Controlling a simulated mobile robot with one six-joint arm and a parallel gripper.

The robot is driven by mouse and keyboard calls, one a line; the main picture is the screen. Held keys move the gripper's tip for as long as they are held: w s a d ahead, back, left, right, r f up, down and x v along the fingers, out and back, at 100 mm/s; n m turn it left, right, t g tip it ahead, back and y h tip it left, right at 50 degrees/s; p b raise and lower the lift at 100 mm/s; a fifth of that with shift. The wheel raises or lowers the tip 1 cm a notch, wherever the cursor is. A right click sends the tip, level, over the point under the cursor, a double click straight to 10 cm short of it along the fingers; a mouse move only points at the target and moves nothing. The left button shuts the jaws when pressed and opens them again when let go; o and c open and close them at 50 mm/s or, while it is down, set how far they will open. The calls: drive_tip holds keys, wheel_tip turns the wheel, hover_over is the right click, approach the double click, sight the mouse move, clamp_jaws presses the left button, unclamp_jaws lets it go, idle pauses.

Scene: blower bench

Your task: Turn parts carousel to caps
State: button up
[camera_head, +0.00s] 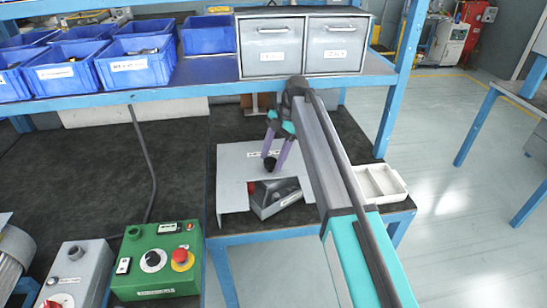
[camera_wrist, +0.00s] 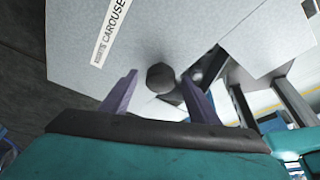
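A light grey housing (camera_head: 234,190) stands on the right part of the dark bench. In the wrist view its grey face (camera_wrist: 190,25) carries a label (camera_wrist: 110,28) of which "CAROUSE" is readable. A dark round knob (camera_wrist: 160,77) sticks out below the label. My gripper (camera_wrist: 159,78) has its two purple fingers apart, with the knob between the tips and a gap visible on both sides. In the head view my gripper (camera_head: 275,158) is in front of the housing, partly covering it. No caps marking is readable.
A white divided tray (camera_head: 380,184) lies to the right. A green control box (camera_head: 157,262) is front left. Blue bins (camera_head: 135,68) and grey drawers (camera_head: 270,50) line the shelf above.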

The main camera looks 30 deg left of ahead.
drive_tip(key=shift+r+b, duration=0.4)
drive_tip(key=shift+r, duration=1.25)
drive_tip(key=shift+s+d+r, duration=0.1)
drive_tip(key=shift+s+d, duration=0.05)
drive_tip(key=shift+s, duration=0.1)
drive_tip(key=s+d+r+b, duration=0.1)
drive_tip(key=s+d+b, duration=0.1)
drive_tip(key=s+d, duration=0.7)
drive_tip(key=shift+s+d+r, duration=0.25)
drive_tip(key=shift+s, duration=1.35)
